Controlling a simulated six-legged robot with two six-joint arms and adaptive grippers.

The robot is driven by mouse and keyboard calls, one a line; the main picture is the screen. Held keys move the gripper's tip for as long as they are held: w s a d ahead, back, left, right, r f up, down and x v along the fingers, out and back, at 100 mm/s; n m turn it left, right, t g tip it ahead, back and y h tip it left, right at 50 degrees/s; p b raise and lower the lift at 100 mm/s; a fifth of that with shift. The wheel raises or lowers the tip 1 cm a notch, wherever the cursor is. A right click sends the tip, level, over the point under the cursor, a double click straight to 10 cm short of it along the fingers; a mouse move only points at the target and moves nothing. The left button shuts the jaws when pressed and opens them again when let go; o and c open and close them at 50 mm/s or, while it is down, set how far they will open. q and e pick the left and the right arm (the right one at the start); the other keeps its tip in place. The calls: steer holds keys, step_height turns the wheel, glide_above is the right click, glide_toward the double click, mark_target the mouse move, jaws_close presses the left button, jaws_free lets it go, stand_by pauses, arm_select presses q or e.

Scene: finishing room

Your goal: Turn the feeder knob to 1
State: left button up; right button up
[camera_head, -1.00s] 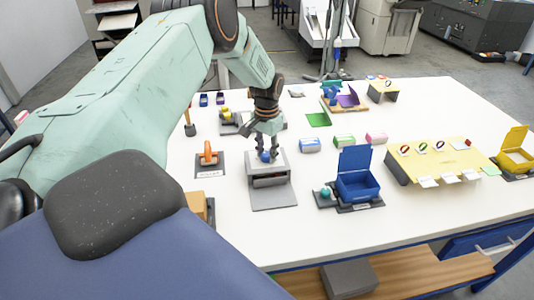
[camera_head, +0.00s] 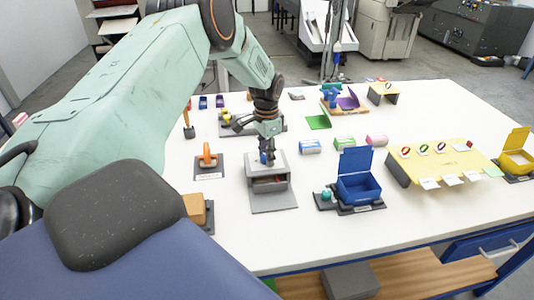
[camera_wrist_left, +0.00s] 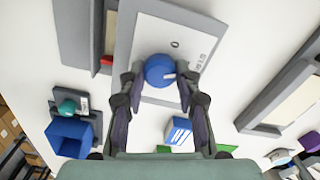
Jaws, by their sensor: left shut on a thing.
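The feeder (camera_head: 281,160) is a grey box on the white table in the head view, with a blue knob (camera_head: 264,158) on its top. In the left wrist view the blue knob (camera_wrist_left: 157,70) sits on the feeder's light top plate (camera_wrist_left: 150,35) and has a white pointer mark towards its right side. A small dark mark is beyond the knob, and the lettering at the plate's right edge is too small to read surely. My left gripper (camera_head: 267,157) points down over the feeder, its fingertips (camera_wrist_left: 160,75) shut on the knob from both sides. My right gripper is not in view.
An orange-handled device (camera_head: 207,157) stands left of the feeder. A blue open box (camera_head: 358,186) stands right of it, and small packs (camera_head: 310,147) lie behind right. A yellow stand (camera_head: 440,163) is farther right. The front table middle is clear.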

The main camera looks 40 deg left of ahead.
arm_select(q)
steer(key=o, duration=1.2)
steer(key=shift+s, duration=0.15)
steer(key=shift+c, duration=0.2)
steer(key=shift+r, duration=0.15)
steer(key=shift+w+r, duration=0.2)
steer(key=shift+r, duration=0.2)
step_height(320, 180, up, 11)
steer(key=shift+s, duration=0.15)
